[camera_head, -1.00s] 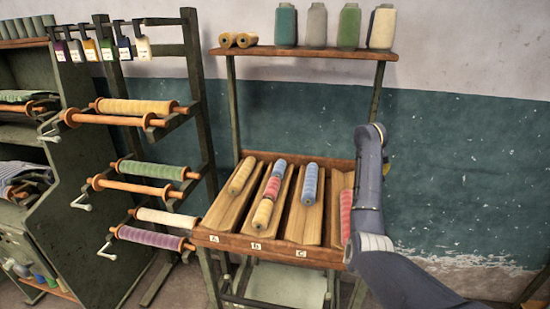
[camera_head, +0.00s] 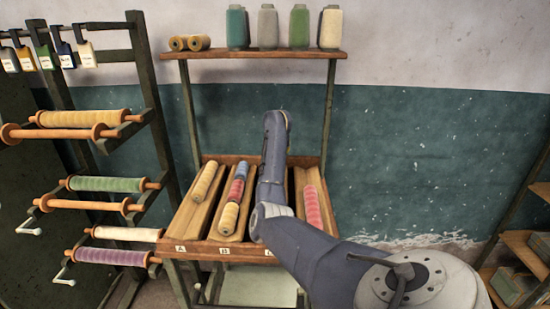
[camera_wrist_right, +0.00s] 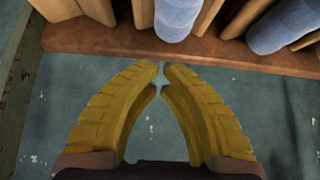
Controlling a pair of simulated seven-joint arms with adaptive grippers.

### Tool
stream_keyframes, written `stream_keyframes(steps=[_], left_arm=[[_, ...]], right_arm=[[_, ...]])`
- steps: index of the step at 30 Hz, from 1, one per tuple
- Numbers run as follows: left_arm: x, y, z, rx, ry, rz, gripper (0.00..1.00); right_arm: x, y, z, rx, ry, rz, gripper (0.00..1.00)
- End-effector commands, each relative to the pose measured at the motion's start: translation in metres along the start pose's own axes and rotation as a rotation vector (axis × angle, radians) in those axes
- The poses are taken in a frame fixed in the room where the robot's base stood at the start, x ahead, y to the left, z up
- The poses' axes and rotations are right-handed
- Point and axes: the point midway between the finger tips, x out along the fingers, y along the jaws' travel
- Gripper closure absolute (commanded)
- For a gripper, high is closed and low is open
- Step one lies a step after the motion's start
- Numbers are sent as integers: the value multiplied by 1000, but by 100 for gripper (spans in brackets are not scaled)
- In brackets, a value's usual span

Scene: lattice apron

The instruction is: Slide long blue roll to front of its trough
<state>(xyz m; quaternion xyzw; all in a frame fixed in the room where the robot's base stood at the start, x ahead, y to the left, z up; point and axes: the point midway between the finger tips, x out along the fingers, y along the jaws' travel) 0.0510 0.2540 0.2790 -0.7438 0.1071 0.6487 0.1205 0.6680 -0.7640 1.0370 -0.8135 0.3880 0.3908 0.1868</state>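The sloping wooden trough rack (camera_head: 205,246) has lettered troughs in the head view. My right arm covers trough C there, hiding the long blue roll. In the right wrist view, a blue roll (camera_wrist_right: 177,16) lies in a trough near the rack's edge board (camera_wrist_right: 130,42), just beyond my right gripper (camera_wrist_right: 162,76). It looks like the long blue roll. A second blue roll (camera_wrist_right: 285,26) at right looks like the one in trough B. My right gripper's yellow fingertips nearly meet, with nothing between them, apart from the roll. The head view hides that gripper. My left gripper is not in view.
Trough B holds a yellow roll (camera_head: 229,218), a red roll (camera_head: 236,191) and a blue roll (camera_head: 242,170). A yellow roll (camera_head: 204,182) is in trough A, a red roll (camera_head: 312,207) in the rightmost. A shelf (camera_head: 255,54) with cones stands above the rack.

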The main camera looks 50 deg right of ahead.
Motion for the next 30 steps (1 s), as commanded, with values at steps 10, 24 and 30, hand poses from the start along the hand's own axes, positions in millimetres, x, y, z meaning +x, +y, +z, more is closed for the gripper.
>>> stream_keyframes(steps=[10,24,30], left_arm=[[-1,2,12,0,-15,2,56],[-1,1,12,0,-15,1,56],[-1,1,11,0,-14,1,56]], right_arm=[[44,0,0,-1,-2,1,100],[61,0,0,0,0,0,100],[61,0,0,0,0,0,100]])
